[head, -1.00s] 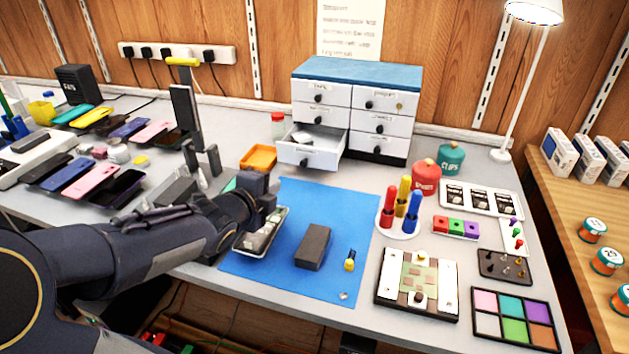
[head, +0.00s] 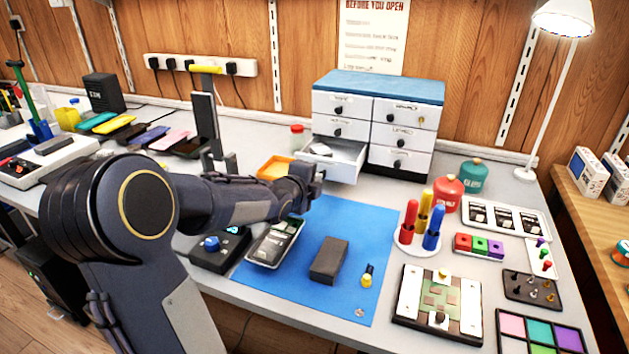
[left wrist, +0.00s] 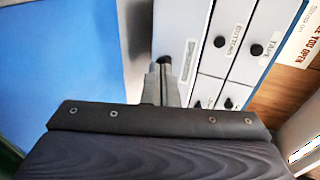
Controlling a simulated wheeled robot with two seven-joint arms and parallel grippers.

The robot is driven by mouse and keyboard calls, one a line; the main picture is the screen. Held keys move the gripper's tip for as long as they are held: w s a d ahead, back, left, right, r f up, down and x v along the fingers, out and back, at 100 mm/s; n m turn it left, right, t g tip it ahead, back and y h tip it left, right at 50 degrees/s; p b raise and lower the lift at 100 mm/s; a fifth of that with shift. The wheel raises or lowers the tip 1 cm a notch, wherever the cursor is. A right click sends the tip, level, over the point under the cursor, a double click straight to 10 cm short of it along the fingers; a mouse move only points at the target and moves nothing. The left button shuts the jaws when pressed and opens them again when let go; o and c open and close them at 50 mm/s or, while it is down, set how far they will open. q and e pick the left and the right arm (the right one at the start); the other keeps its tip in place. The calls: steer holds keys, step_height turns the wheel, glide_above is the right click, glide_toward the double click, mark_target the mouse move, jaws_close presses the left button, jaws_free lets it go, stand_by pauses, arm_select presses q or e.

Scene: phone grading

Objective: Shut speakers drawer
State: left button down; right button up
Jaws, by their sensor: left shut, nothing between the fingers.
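The bottom-left drawer (head: 342,174) of the small white cabinet stands pulled out in the head view, with something pale inside. Its front (left wrist: 182,30) fills the upper middle of the left wrist view; its label is too blurred to read there. My left gripper (head: 312,176) is at this drawer's front, partly covering it. In the left wrist view the left gripper's fingers (left wrist: 166,75) are together and empty, right at the drawer front near its dark knob. I cannot tell whether they touch it. My right gripper is not in view.
The cabinet (head: 380,88) has a blue top, and its other drawers are shut. An orange tray (head: 275,168) lies left of the drawer. A blue mat (head: 300,275) holds a dark block (head: 329,260) and a parts tray (head: 274,243). Red and green pots stand at right.

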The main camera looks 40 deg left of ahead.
mark_target(323, 169)
arm_select(q)
steer(key=w, duration=0.1)
steer(key=w+a, duration=0.1)
steer(key=w, duration=0.2)
steer(key=shift+w+a, duration=0.25)
steer(key=shift+w, duration=0.1)
steer(key=w, duration=0.2)
steer(key=w+a+p, duration=0.1)
steer(key=w, duration=0.2)
steer(key=w+a+p, duration=0.1)
steer(key=w, duration=0.1)
steer(key=shift+w+a+r, duration=0.1)
steer(key=shift+w+a, duration=0.1)
steer(key=shift+a, duration=0.05)
steer(key=shift+r, duration=0.1)
